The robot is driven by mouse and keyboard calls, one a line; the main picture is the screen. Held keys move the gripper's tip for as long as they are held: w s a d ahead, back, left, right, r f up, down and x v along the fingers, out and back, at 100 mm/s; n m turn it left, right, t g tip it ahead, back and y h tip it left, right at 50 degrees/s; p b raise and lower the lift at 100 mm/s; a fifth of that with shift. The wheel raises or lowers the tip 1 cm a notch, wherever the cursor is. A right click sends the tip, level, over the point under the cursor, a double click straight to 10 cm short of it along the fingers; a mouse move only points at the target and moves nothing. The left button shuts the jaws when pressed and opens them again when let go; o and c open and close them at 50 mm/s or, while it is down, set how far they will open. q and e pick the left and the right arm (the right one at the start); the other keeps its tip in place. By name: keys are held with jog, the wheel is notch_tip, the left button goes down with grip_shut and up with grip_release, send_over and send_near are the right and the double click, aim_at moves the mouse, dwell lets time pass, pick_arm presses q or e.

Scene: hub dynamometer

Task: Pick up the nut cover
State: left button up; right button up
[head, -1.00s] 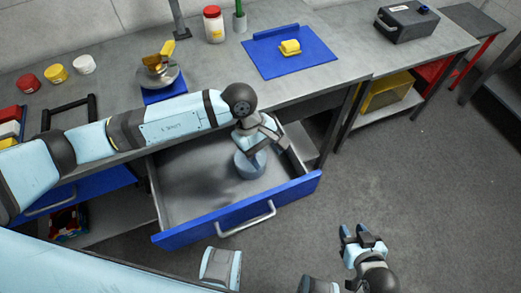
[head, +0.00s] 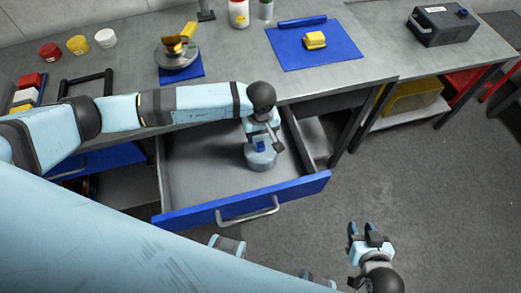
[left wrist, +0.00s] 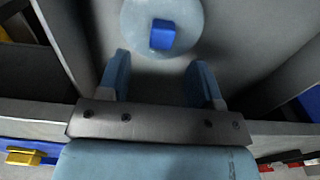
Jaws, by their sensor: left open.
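The likely nut cover (head: 261,160) is a round, pale blue-grey piece with a blue knob on top. It sits in the open drawer near the right side. In the left wrist view the nut cover (left wrist: 135,15) lies at the top, with its blue knob (left wrist: 163,35) just beyond and between the fingertips. My left gripper (head: 263,132) is above it, open and empty; its spread fingers also show in the left wrist view (left wrist: 160,68). My right gripper (head: 364,236) is open and empty over the floor, right of the drawer.
The open drawer (head: 205,218) has a blue front with a grey handle; its floor left of the cover is clear. The workbench edge runs behind it. On the bench are a blue mat (head: 290,57) with a yellow block (head: 315,40), a metal disc (head: 175,58) and several jars.

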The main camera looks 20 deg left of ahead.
aim_at(260, 144)
pick_arm(q)
notch_tip(260, 144, down, 5)
jog(key=shift+a+f, duration=0.1)
jog(key=c, duration=1)
